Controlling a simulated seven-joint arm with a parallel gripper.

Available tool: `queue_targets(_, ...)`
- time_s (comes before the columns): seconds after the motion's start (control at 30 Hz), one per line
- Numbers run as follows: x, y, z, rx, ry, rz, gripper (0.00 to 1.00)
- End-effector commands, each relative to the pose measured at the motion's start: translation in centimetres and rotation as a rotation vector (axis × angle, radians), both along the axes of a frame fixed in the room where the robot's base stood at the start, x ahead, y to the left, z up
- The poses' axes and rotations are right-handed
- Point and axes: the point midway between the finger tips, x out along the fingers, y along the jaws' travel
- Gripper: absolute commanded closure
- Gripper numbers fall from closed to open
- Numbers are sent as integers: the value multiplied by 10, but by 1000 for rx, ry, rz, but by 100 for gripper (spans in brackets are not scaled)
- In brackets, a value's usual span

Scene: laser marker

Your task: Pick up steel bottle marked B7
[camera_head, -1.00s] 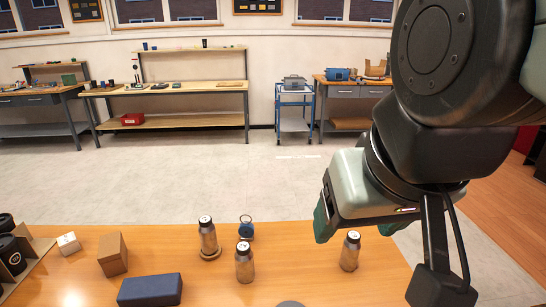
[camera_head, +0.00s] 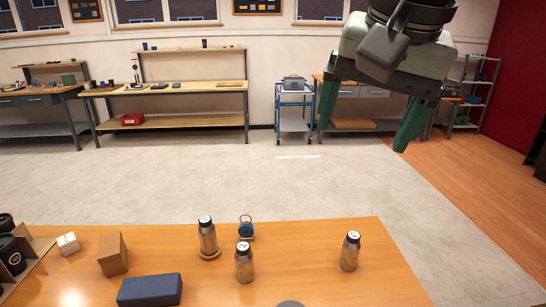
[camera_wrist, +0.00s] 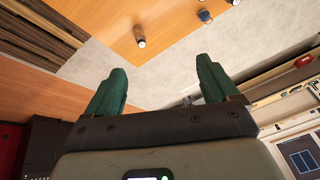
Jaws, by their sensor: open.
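Three steel bottles with dark caps and white-marked lids stand upright on the orange wooden table (camera_head: 350,290). One bottle (camera_head: 208,238) stands at the back on a round wooden base, one bottle (camera_head: 244,265) is in front of it to the right, and one bottle (camera_head: 350,253) stands apart at the right. The lid markings are too small to read, so I cannot tell which is B7. My gripper (camera_head: 362,135) is open and empty, high above and beyond the table's right part, its green fingers spread. The wrist view shows the open fingers (camera_wrist: 160,85) and one bottle (camera_wrist: 139,37).
A blue round object with a ring (camera_head: 246,230) stands near the back bottle. A blue box (camera_head: 150,290), a brown block (camera_head: 113,254), a small white box (camera_head: 68,243) and a holder with dark cups (camera_head: 14,262) are at the left. Table around the right bottle is clear.

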Motion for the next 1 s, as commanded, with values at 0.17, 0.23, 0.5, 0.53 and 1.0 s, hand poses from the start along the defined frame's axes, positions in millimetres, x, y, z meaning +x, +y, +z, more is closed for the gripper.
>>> queue_targets(0.17,67,-28,18,136,99,-377,13)
queue_targets(0.23,97,-42,21,189,140,-556,13)
queue_targets(0.5,185,-93,5,301,249,-1148,13)
queue_targets(0.53,191,-97,3,306,256,-1191,13)
queue_targets(1.0,248,-137,-37,327,300,-1649,13)
